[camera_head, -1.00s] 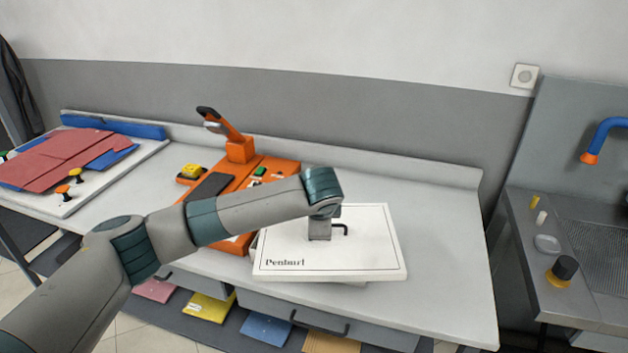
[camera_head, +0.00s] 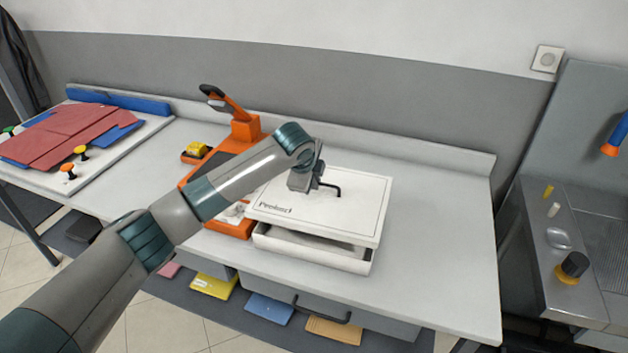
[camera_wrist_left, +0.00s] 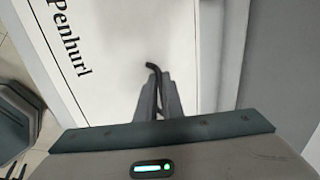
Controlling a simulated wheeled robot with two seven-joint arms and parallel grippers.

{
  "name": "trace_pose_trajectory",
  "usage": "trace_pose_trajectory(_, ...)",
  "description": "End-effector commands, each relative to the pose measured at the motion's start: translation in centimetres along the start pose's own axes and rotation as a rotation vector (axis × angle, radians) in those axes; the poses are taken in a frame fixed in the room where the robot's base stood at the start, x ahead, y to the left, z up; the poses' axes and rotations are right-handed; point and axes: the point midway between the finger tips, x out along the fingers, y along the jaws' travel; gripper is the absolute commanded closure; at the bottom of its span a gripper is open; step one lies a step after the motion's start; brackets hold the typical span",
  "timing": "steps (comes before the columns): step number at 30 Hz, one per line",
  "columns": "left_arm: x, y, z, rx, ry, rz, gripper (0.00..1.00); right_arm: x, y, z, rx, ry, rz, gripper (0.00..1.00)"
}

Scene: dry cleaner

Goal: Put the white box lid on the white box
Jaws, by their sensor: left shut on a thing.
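The white box lid (camera_head: 355,205) has dark lettering and a black handle (camera_head: 330,188) on top. My left gripper (camera_head: 312,183) is shut on that handle and holds the lid above the white box (camera_head: 310,251). The box stands open on the counter, and part of its inside shows under the lid's front edge. The lid sits a little back from the box front; whether its back touches the box is hidden. In the left wrist view the fingers (camera_wrist_left: 157,98) grip the handle, with the lid (camera_wrist_left: 115,50) beyond. My right gripper is not in view.
An orange device (camera_head: 240,128) with a raised arm stands left of the box, close to the lid. A white board (camera_head: 125,149) with red and blue cloth lies farther left. The grey counter (camera_head: 435,240) is clear to the right, before the metal sink (camera_head: 590,240).

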Motion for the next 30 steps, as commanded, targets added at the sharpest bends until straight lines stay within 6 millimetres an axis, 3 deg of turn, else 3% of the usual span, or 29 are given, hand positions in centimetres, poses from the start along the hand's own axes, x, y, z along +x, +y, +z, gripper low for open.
trace_pose_trajectory(30,4.7,3.2,0.0,0.000,0.000,0.000,1.00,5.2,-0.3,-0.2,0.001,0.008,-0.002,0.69)
